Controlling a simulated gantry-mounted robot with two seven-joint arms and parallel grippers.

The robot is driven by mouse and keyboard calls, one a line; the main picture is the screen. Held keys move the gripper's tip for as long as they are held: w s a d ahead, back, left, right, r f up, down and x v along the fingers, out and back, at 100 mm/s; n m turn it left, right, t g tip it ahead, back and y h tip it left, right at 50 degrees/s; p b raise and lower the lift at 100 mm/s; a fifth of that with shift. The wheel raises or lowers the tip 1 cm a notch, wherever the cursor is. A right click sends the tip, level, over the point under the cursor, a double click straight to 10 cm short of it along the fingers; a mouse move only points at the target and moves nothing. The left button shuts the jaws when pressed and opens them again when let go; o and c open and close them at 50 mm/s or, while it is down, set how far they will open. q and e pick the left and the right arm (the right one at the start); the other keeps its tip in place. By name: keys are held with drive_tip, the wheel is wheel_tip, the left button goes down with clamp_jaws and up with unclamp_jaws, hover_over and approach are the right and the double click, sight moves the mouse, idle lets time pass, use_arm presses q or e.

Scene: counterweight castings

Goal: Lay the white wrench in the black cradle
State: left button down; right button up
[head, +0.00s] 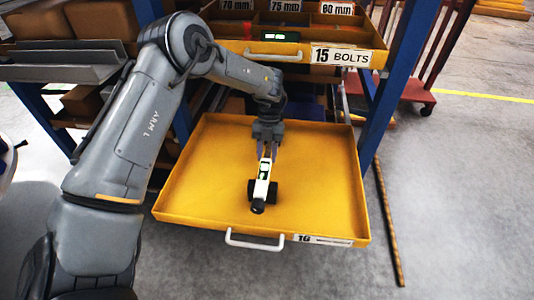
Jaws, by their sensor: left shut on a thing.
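The white wrench (262,182) has a dark end toward me and a small green patch near its upper part. My left gripper (267,152) reaches into the yellow drawer from the back and is shut on the wrench's far part. The black cradle (273,193) shows as dark pieces on both sides of the wrench, in the middle of the drawer. The wrench lies across the cradle in the picture and hides its middle. I cannot tell whether the wrench touches the cradle or hangs just above it. My right gripper is out of view.
The pulled-out yellow drawer (325,205) has a white handle and is otherwise clear inside. Above it is another yellow drawer labelled 15 BOLTS (342,56). Blue rack posts (378,115) stand beside. A striped pole (388,225) lies on the floor at right.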

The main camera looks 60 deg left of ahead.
use_arm(q)
drive_tip(key=shift+f, duration=0.25)
drive_tip(key=shift+f+b, duration=0.7)
idle(0.5)
drive_tip(key=c, duration=0.6)
unclamp_jaws()
drive_tip(key=shift+a, duration=0.1)
drive_tip(key=shift+r+p, duration=2.6)
drive_tip(key=shift+r, duration=0.9)
